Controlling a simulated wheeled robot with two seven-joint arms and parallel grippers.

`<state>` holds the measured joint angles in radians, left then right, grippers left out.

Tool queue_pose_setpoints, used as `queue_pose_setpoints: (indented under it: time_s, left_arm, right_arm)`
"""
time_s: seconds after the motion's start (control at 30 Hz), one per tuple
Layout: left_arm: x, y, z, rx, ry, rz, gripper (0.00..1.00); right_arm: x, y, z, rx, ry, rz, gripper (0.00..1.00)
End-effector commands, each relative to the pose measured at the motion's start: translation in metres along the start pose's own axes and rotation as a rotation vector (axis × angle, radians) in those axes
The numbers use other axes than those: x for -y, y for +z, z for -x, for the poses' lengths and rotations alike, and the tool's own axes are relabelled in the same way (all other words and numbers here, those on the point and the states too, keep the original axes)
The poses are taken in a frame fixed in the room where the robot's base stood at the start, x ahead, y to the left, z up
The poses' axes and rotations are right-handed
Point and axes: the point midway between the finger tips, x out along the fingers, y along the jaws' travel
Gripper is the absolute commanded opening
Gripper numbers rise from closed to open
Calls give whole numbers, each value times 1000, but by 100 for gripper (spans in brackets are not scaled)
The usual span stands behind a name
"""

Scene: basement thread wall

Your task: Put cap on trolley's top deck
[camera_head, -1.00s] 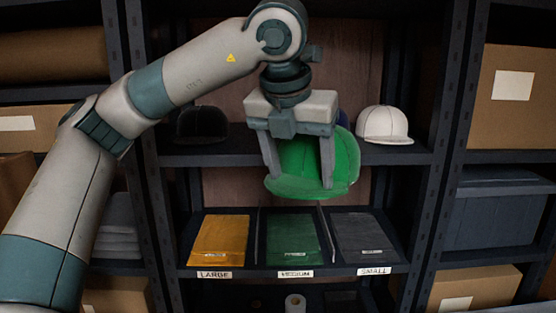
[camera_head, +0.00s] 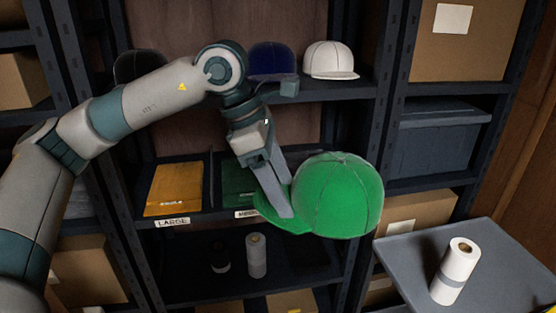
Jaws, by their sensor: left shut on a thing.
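The green cap (camera_head: 340,195) hangs in front of the shelf unit, its brim pointing left. My left gripper (camera_head: 286,206) is shut on the cap at its brim side and holds it in the air. The trolley's top deck (camera_head: 405,255) is a grey tray at the lower right, below and to the right of the cap, apart from it. A white roll with a grey band (camera_head: 455,272) stands upright on the deck. The cap hides part of the middle shelf. My right gripper is not in view.
A black cap (camera_head: 138,66), a blue cap (camera_head: 272,60) and a white cap (camera_head: 331,60) sit on the upper shelf. Folded yellow cloth (camera_head: 174,189) lies in the LARGE compartment. The deck is clear left of and behind the roll.

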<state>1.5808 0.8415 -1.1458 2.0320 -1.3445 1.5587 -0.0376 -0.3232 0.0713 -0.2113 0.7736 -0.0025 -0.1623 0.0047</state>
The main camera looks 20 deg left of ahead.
Motion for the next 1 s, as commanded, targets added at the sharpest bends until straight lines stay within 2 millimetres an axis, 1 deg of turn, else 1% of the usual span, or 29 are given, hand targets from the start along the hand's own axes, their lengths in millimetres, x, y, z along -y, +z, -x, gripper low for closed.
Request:
queue_pose_setpoints:
  time_s: [0.03, 0.23, 0.4, 0.57, 0.67, 0.8, 0.9, 1.0]
  left_arm:
    - [2, -3, -10, 0, -36, -69, 43]
    - [11, -15, -46, 0, -168, -388, 43]
    - [23, -26, -79, -1, -290, -680, 43]
    - [37, -40, -110, -1, -411, -973, 43]
    - [47, -52, -130, -1, -490, -1164, 43]
    - [58, -74, -152, -2, -593, -1413, 43]
    - [63, -94, -164, -2, -650, -1550, 43]
    - [65, -112, -170, -2, -686, -1644, 43]
  right_arm:
    - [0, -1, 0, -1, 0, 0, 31]
    - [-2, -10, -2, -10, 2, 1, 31]
    - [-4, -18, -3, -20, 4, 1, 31]
    - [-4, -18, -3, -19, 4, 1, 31]
    - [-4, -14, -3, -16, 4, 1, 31]
    - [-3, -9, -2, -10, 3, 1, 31]
    - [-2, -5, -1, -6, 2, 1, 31]
    - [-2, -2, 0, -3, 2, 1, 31]
